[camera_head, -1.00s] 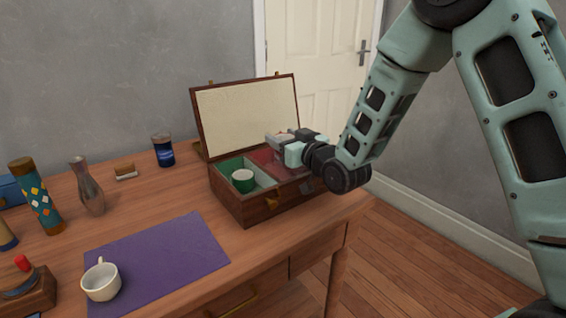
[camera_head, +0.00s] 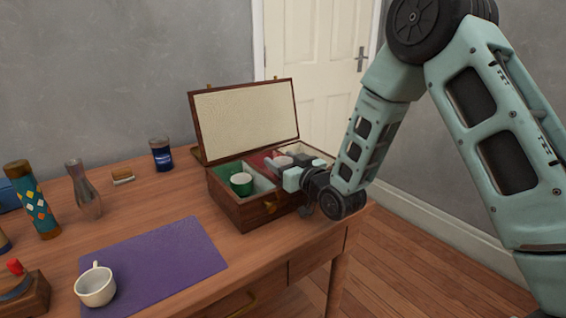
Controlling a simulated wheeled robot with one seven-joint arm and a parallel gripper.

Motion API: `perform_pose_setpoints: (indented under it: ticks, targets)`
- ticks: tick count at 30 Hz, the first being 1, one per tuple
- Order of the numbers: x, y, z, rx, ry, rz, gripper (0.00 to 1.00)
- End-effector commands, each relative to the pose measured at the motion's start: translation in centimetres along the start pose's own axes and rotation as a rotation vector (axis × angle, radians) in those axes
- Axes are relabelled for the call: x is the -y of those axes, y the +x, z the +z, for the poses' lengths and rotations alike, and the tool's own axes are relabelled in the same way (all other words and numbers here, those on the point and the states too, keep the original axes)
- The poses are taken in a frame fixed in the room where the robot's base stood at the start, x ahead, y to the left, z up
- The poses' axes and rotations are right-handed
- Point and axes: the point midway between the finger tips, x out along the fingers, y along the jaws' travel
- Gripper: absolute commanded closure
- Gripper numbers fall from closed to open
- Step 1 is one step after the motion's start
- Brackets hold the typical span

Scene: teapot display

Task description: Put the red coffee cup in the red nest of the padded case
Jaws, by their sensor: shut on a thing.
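The padded case (camera_head: 240,211) stands open on the table, its cream-lined lid (camera_head: 247,120) raised at the back. A green cup (camera_head: 241,184) sits in its green nest at the left. The red nest (camera_head: 260,161) is in the middle, partly covered by my gripper. My gripper (camera_head: 281,164) is low over the red nest, reaching in from the right. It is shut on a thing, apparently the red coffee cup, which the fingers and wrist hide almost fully. I cannot tell whether the cup touches the nest floor.
A white cup (camera_head: 95,287) stands on the purple mat (camera_head: 165,255) at the front left. A dark blue jar (camera_head: 161,155), a metallic vase (camera_head: 85,190) and a patterned cylinder (camera_head: 33,200) stand further left. The table between mat and case is clear.

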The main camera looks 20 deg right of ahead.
Motion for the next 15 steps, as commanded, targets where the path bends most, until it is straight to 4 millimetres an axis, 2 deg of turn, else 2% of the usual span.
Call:
perform_pose_setpoints:
  ticks: [8,9,11,15]
  targets:
    - [0.03,-0.11,1.10,0.013,-0.003,0.000,0.70]
    - [0.03,-0.13,1.18,0.015,-0.003,0.000,0.44]
    - [0.03,-0.16,1.30,0.018,-0.003,0.000,0.27]
    - [0.04,-0.21,1.43,0.020,-0.005,-0.001,0.25]
